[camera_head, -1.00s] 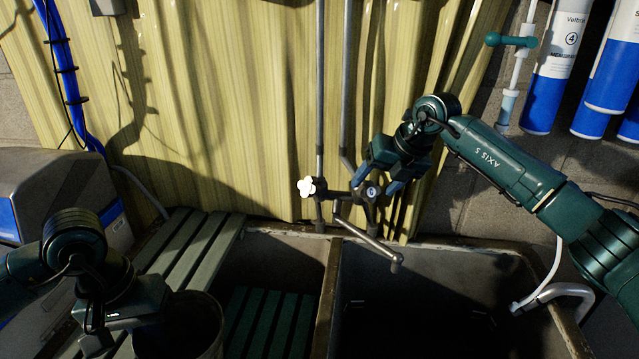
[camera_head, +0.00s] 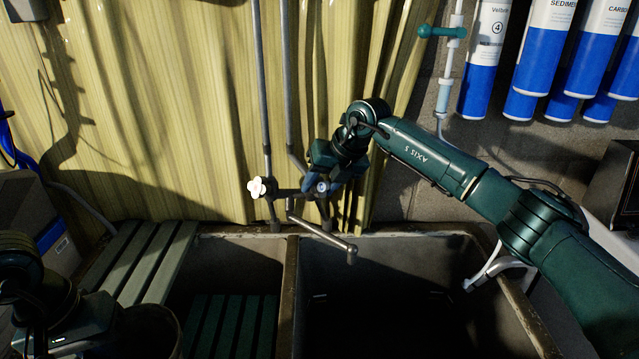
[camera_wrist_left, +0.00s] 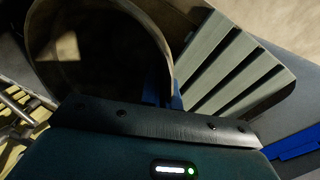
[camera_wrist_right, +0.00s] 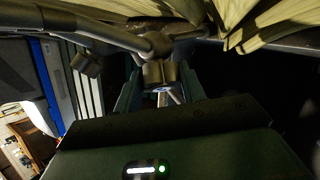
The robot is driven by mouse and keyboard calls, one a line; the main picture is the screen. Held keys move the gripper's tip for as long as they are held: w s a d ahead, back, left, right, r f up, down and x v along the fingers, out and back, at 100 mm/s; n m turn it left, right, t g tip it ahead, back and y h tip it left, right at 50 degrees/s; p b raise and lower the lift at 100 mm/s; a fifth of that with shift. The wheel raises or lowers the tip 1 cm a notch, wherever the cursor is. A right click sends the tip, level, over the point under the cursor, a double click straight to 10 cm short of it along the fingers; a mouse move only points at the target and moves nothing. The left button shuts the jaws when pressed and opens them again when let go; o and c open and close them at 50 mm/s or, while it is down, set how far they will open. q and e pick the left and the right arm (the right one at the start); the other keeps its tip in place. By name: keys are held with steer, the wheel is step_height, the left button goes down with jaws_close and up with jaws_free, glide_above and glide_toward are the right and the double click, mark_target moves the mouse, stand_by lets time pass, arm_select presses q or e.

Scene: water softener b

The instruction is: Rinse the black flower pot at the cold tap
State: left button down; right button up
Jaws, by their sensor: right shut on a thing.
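The black flower pot (camera_head: 152,332) is at the bottom left of the head view, partly cut off. Its round rim and dark inside fill the upper left of the left wrist view (camera_wrist_left: 95,75). My left gripper (camera_wrist_left: 164,95) is shut on its rim, with blue fingertips on either side of the wall. The cold tap (camera_head: 322,187), with a blue mark, is on the pipes behind the sinks. My right gripper (camera_head: 326,180) is shut on its handle, which shows between the fingers in the right wrist view (camera_wrist_right: 160,75). The spout (camera_head: 350,250) points over the right basin. I see no water.
A white-handled tap (camera_head: 260,188) is just left of the cold tap. The right basin (camera_head: 400,245) looks empty. A slatted board (camera_head: 150,255) lies left of the left basin, which has green slats (camera_head: 230,315) inside. Blue-and-white filter cylinders (camera_head: 484,60) hang at upper right.

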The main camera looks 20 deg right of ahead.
steer(key=shift+c, duration=0.8)
steer(key=shift+r+n+h, duration=0.15)
steer(key=shift+n+h, duration=0.25)
arm_select(q)
steer(key=shift+f+b, duration=0.3)
arm_select(e)
steer(key=shift+a+n+h, duration=0.1)
steer(key=shift+n+h, duration=0.6)
steer(key=shift+n, duration=0.1)
steer(key=o, duration=1)
steer(key=shift+c, duration=0.2)
arm_select(q)
steer(key=shift+f+b, duration=0.95)
arm_select(e)
steer(key=v, duration=1.2)
